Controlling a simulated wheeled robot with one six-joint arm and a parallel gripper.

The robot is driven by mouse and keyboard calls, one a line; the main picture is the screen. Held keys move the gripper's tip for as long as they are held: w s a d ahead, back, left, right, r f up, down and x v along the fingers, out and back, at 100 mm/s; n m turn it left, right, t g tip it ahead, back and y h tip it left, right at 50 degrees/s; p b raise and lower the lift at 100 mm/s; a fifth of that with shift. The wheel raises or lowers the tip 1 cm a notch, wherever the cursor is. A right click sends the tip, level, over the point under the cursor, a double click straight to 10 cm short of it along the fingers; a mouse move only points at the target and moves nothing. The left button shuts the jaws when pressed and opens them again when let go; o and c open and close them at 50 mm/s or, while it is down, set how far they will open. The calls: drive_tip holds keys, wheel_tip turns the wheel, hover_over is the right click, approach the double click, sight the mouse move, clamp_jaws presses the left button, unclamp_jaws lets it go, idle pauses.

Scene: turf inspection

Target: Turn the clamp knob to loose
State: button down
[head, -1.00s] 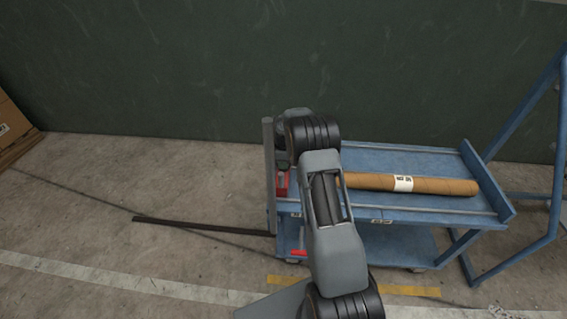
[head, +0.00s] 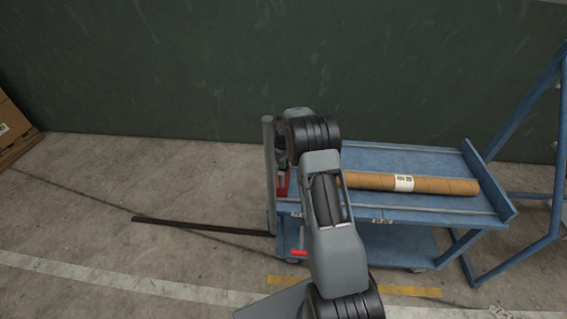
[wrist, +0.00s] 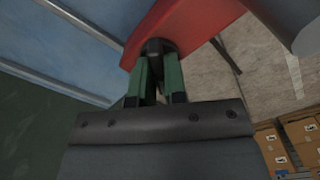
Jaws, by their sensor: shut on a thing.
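The clamp is a red block (head: 282,181) beside a grey upright post at the left end of the blue cart, partly hidden by my arm in the head view. In the wrist view the red clamp body (wrist: 195,22) fills the top. A small dark knob (wrist: 156,47) sticks out of it. My gripper (wrist: 158,64) has its two green fingers on either side of this knob and is shut on it. The knob's markings and its turn position cannot be read. In the head view my arm largely hides the gripper and knob.
The blue cart (head: 400,222) carries a brown roll (head: 440,185) with a white label. The grey post (head: 270,190) rises close by the clamp. A red handle (head: 299,252) shows lower down. A dark bar (head: 185,225) lies on the floor at left. Cardboard boxes (head: 12,135) stand far left.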

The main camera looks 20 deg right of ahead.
drive_tip(key=m, duration=0.4)
drive_tip(key=shift+m, duration=0.3)
drive_tip(key=m, duration=0.3)
drive_tip(key=shift+m, duration=0.3)
drive_tip(key=m, duration=0.4)
drive_tip(key=shift+m, duration=2.3)
drive_tip(key=c, duration=1.2)
unclamp_jaws()
drive_tip(key=shift+o, duration=0.2)
drive_tip(key=shift+r, duration=0.1)
wheel_tip(320, 180, up, 14)
drive_tip(key=shift+p, duration=0.35)
